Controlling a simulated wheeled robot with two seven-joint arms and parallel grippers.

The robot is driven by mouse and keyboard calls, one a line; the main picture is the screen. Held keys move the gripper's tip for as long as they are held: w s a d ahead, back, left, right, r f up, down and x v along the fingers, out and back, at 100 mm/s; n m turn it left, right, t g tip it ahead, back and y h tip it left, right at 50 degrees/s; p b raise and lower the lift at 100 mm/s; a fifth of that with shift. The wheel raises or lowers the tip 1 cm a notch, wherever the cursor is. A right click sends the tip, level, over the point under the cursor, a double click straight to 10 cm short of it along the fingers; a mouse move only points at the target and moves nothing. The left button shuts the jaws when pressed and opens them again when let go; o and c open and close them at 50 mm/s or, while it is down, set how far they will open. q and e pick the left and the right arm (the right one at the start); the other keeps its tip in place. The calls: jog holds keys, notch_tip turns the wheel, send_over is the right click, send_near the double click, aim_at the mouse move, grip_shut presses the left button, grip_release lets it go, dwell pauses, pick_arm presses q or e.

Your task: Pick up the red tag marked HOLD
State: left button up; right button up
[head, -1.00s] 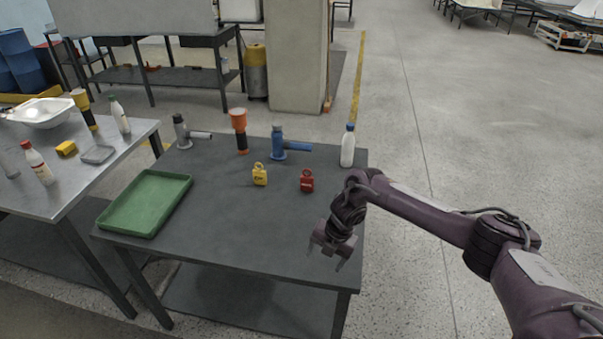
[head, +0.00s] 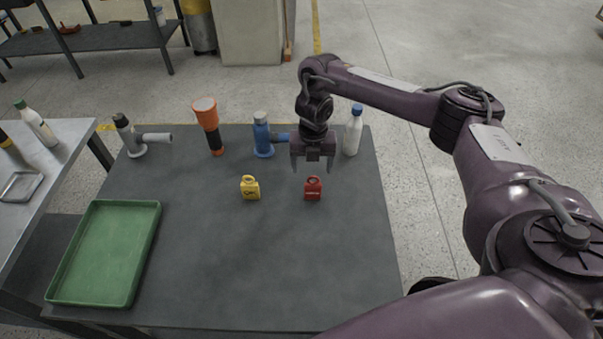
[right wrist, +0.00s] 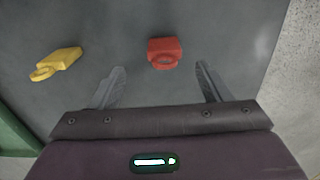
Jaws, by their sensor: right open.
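The red tag (head: 313,190) stands on the dark grey table, right of the yellow tag (head: 250,188); its marking is too small to read. In the right wrist view the red tag (right wrist: 164,52) lies ahead of the gap between the fingers, and the yellow tag (right wrist: 56,63) is off to the left. My right gripper (head: 312,168) is open and empty, above the table and close to the red tag; it also shows in the right wrist view (right wrist: 163,86). It does not appear to touch the tag. My left gripper is not in view.
A green tray (head: 106,253) lies at the table's left. Along the back stand a grey tool (head: 139,137), an orange and black torch (head: 209,124), a blue tool (head: 264,137) and a white bottle (head: 354,130). The table's front middle is clear.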

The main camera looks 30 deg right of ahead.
aim_at(313, 183)
jog(key=f+b, duration=0.1)
jog(key=f, duration=0.1)
jog(key=s+f, duration=0.1)
jog(key=f, duration=0.1)
jog(key=shift+s+d+f+b, duration=0.1)
jog(key=shift+f+b, duration=0.1)
jog(key=shift+b, duration=0.15)
notch_tip(313, 183, down, 2)
jog(key=shift+f+b, duration=0.2)
jog(key=shift+b, duration=0.15)
jog(key=shift+w+f, duration=0.25)
jog(key=shift+f, duration=0.05)
jog(key=c, duration=1.1)
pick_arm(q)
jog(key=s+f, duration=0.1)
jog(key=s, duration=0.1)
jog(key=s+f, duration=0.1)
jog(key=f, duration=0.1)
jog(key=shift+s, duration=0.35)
pick_arm(e)
jog(key=shift+o, duration=0.2)
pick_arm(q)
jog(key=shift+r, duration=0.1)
pick_arm(e)
jog(key=shift+r, duration=0.15)
